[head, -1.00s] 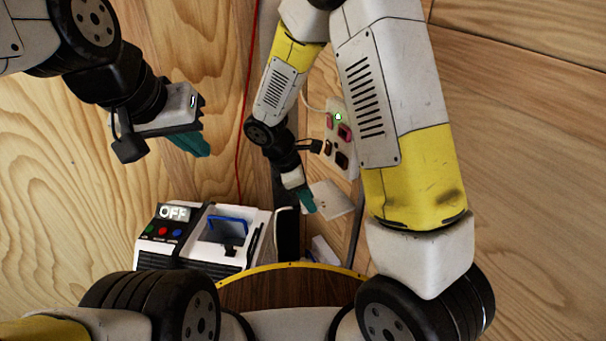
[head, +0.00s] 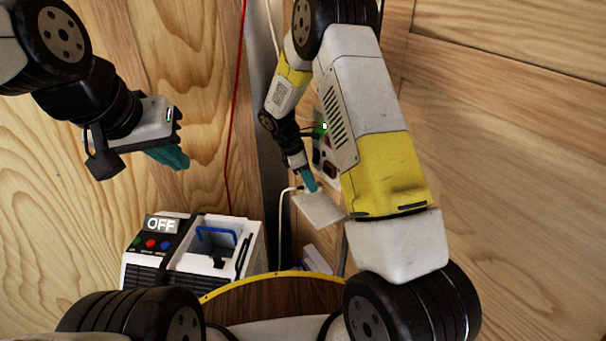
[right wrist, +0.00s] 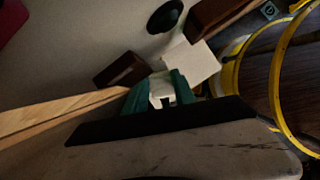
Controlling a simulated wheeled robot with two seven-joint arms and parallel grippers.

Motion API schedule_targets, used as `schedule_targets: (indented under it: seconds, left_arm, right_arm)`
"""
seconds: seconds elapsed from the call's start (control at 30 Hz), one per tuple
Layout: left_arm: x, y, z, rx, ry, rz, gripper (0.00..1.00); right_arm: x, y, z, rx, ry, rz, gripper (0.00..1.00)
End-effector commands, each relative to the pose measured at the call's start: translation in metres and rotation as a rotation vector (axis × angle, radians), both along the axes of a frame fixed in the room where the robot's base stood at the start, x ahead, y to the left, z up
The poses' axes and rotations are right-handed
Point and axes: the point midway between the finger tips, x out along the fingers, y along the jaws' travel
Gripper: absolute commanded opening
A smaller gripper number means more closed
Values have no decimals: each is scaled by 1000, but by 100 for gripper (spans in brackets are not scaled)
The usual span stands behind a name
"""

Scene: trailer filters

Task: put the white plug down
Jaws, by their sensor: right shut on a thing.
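My right gripper (head: 311,182) reaches down in front of the wall panel, its teal fingers pointing at a pale flat plate (head: 319,209). In the right wrist view, the teal fingers of this gripper (right wrist: 160,92) are shut on the white plug (right wrist: 160,88), mostly hidden between them. A white block-like surface (right wrist: 190,66) shows just beyond the fingertips. I cannot tell if the plug touches the plate. A white cable (head: 281,215) runs down beside the right fingers. My left gripper (head: 170,157) hangs empty at the left; its finger gap is not clear.
A wall panel (head: 330,168) with a green light and dark and red fittings is partly behind my right arm. A black and white box (head: 160,262) marked OFF, with a blue handle (head: 216,233), stands at lower left. A red cable (head: 233,120) hangs on the wooden wall.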

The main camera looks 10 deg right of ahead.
Motion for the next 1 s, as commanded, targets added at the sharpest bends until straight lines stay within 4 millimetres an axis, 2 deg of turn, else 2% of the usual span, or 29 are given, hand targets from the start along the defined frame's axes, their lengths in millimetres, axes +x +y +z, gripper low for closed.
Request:
schedule_targets:
  seconds: [0.23, 0.87, 0.9, 1.0]
  left_arm:
    - [0, 0, 0, 0, 0, 0, 0]
    - [0, 0, 0, 0, 0, 0, 0]
    - [0, 0, 0, 0, 0, 0, 0]
    - [0, 0, 0, 0, 0, 0, 0]
  right_arm:
    - [-1, 0, -31, -2, 2, 0, 0]
    - [-1, 0, -44, -1, 0, 1, 0]
    - [0, 0, -44, 0, 0, 1, 38]
    - [0, 0, -44, 0, 0, 1, 54]
